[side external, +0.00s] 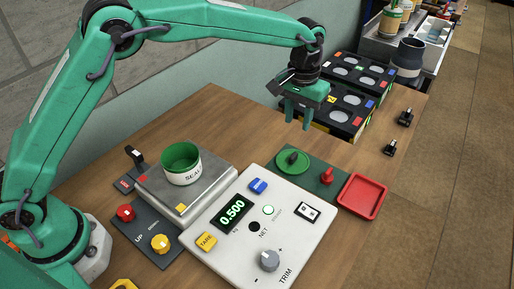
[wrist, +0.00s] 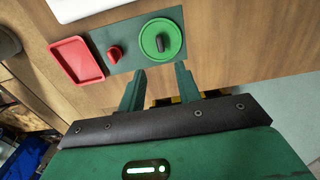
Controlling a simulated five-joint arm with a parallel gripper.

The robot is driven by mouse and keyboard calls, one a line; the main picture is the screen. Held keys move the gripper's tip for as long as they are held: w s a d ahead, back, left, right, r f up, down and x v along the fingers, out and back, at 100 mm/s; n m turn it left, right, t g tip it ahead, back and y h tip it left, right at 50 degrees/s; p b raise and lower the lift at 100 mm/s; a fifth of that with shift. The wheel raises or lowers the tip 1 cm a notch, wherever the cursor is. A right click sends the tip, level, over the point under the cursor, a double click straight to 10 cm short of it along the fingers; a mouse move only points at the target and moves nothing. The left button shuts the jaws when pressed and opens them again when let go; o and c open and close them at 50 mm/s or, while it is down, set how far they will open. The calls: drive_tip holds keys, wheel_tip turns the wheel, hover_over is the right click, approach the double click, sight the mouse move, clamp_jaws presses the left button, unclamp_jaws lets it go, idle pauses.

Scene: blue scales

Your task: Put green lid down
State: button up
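The green lid (side external: 286,166), a round disc with a dark handle, lies flat on a dark green mat (side external: 313,184). It also shows in the wrist view (wrist: 173,38), just beyond my fingertips. My gripper (side external: 297,120) is open and empty, hanging above the table behind the lid in the side view. In the wrist view its two fingers (wrist: 161,73) are spread apart with bare table between them. A white pot (side external: 185,178) with a green inside and a "SEAL" label stands uncovered on the scale plate (side external: 218,174).
A small red knobbed piece (side external: 326,178) sits beside the lid, and a red tray (side external: 362,197) lies to its right. The control panel (side external: 290,240) reads 0.500. Black racks (side external: 345,112) stand behind my gripper. Bare wood (side external: 220,120) lies left of my gripper.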

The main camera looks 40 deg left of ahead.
idle(0.3)
drive_tip(key=s+a+r+t, duration=0.3)
drive_tip(key=s+a+r, duration=0.8)
drive_tip(key=a+r, duration=0.25)
drive_tip(key=s+a+f+t, duration=0.1)
drive_tip(key=s+a, duration=0.4)
drive_tip(key=s, duration=0.4)
drive_tip(key=s+a+f+t, duration=0.1)
drive_tip(key=s+a, duration=0.4)
drive_tip(key=s, duration=0.5)
drive_tip(key=shift+a+f+t, duration=0.25)
drive_tip(key=shift+t, duration=0.05)
drive_tip(key=shift+s, duration=0.1)
